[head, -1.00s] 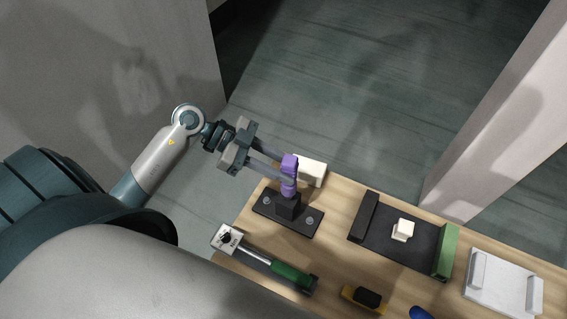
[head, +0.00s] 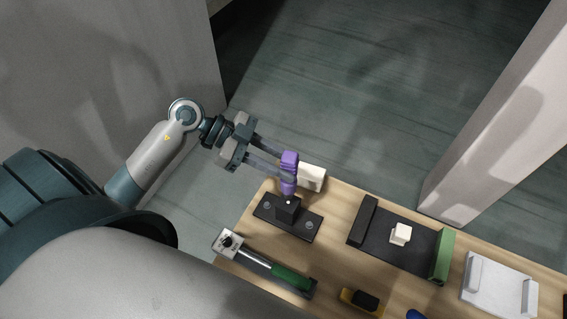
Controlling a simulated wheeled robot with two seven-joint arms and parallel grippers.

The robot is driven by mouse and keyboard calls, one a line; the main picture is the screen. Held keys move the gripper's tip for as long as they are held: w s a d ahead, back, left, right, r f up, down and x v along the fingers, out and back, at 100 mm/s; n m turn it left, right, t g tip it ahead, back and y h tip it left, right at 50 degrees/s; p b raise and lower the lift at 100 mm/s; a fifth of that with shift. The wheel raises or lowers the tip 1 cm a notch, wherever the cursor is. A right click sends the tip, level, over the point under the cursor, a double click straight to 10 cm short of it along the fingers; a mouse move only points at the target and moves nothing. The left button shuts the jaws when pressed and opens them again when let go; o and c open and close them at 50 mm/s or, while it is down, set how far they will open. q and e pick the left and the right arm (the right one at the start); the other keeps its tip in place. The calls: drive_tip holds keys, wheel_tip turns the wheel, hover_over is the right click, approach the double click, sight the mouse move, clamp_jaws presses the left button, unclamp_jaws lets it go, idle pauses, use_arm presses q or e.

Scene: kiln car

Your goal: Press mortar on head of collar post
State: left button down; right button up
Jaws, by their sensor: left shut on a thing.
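My left gripper (head: 280,166) is shut on a purple post-like piece (head: 289,161) with a narrower middle, held upright. A small pale spot shows on top of the block, under the piece. A small cream cube (head: 401,233) sits on a black tray (head: 376,243) with a green end wall; I cannot tell whether it is the mortar. My right gripper is not in view.
A white block (head: 313,177) lies behind the purple piece. A green-handled tool (head: 290,276) lies at the front left. A yellow and black item (head: 363,300), a blue item (head: 416,315) and a pale grey tray (head: 496,289) are to the right. A pale pillar (head: 492,120) stands behind the table.

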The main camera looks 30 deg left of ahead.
sight(283, 155)
use_arm(q)
drive_tip(key=shift+r, duration=0.15)
drive_tip(key=shift+r, duration=2.85)
drive_tip(key=shift+f+b, duration=0.9)
drive_tip(key=shift+f, duration=1.55)
drive_tip(key=shift+p, duration=0.6)
